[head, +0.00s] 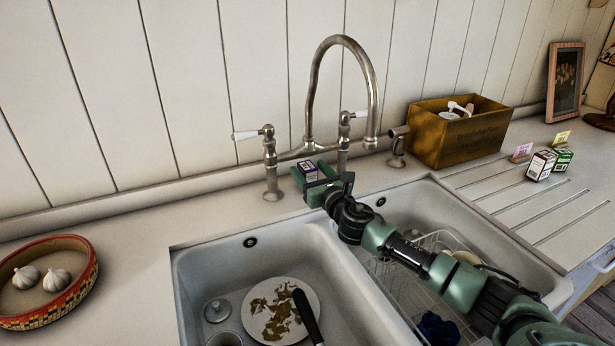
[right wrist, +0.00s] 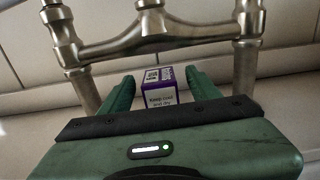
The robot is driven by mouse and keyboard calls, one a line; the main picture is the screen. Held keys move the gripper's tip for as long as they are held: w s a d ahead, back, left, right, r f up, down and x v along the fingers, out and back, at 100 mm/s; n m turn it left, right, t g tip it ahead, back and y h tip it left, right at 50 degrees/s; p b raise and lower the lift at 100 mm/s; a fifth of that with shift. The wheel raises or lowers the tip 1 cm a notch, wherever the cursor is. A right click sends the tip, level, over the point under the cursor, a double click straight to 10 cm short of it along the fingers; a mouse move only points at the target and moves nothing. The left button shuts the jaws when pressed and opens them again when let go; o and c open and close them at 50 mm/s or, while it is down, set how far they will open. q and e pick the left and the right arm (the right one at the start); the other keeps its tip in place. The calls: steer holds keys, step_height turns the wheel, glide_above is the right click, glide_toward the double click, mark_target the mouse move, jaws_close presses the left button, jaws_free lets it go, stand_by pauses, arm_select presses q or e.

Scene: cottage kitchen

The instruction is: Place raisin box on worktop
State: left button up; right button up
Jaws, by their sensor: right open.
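A small purple and white box (head: 309,170), which I take to be the raisin box though its name cannot be read, is by the base of the tap behind the sink. In the right wrist view the box (right wrist: 160,91) stands upright between my two green fingers. My right gripper (head: 318,180) is open around it, with a visible gap at the left finger. The box's underside is hidden, so I cannot tell whether it touches the worktop (head: 130,240). My left gripper is not in view.
The metal tap (head: 313,90) rises close behind the box. The sink (head: 205,262) lies in front, with a dirty plate (head: 262,312). A wooden crate (head: 455,138) and small boxes (head: 541,165) stand right. A garlic bowl (head: 82,284) sits left. Worktop between bowl and sink is clear.

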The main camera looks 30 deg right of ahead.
steer(key=shift+w+f, duration=0.1)
steer(key=shift+w, duration=0.75)
jaws_close()
